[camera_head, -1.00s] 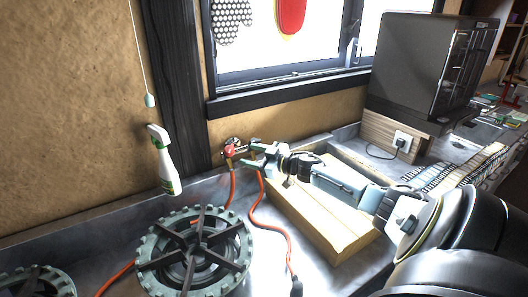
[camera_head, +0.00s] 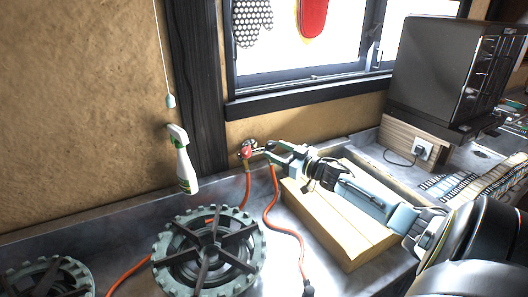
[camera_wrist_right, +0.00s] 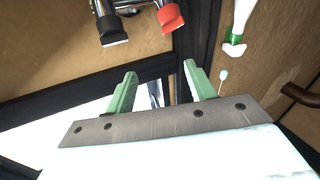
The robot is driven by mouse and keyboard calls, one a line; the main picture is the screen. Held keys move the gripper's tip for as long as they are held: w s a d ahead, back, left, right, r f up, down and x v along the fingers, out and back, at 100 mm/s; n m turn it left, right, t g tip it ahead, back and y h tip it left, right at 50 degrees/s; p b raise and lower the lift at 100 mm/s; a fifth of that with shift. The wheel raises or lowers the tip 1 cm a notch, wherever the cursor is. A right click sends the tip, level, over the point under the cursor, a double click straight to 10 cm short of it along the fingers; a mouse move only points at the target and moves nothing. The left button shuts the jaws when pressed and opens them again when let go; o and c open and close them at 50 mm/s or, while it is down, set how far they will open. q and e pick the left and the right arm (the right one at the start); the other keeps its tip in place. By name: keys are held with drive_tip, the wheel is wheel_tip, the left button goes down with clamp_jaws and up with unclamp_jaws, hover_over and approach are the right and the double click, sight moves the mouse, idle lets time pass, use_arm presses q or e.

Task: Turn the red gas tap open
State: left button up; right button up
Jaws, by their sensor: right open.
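The red gas tap (camera_head: 246,152) is on the clay wall under the window, just right of the dark post. In the right wrist view its red handle (camera_wrist_right: 171,18) shows at the top edge, beyond the fingertips. A dark-handled tap (camera_wrist_right: 113,30) sits beside it; in the head view my gripper largely hides that one. My right gripper (camera_head: 269,151) is close to the right of the red tap, with a small gap in the picture. Its green fingers are apart and empty in the wrist view (camera_wrist_right: 161,68). My left gripper is not in view.
A spray bottle (camera_head: 183,163) is left of the post. A gas burner (camera_head: 210,250) with orange hoses (camera_head: 283,229) lies on the counter below. A wooden board (camera_head: 345,232) is under my right arm. A black oven (camera_head: 452,70) stands at the right. The window sill (camera_head: 300,100) is above.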

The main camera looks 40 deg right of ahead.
wheel_tip(320, 180, up, 4)
drive_tip(key=w+d+m+t+h, duration=0.1)
drive_tip(key=d+m+t+h, duration=0.15)
drive_tip(key=m+h, duration=0.65)
drive_tip(key=m+g+h+p, duration=0.1)
drive_tip(key=m+g+p, duration=0.35)
drive_tip(key=m, duration=3.15)
approach(248, 154)
drive_tip(key=shift+g, duration=0.4)
drive_tip(key=b+x, duration=0.2)
drive_tip(key=x, duration=0.1)
drive_tip(key=b+x, duration=0.5)
drive_tip(key=x, duration=0.1)
drive_tip(key=shift+w+r, duration=0.4)
drive_tip(key=shift+w, duration=0.05)
drive_tip(key=shift+w+d+r+b, duration=0.15)
drive_tip(key=shift+w+d+b, duration=0.15)
drive_tip(key=shift+w+b, duration=0.25)
drive_tip(key=c, duration=1)
drive_tip(key=shift+o, duration=0.2)
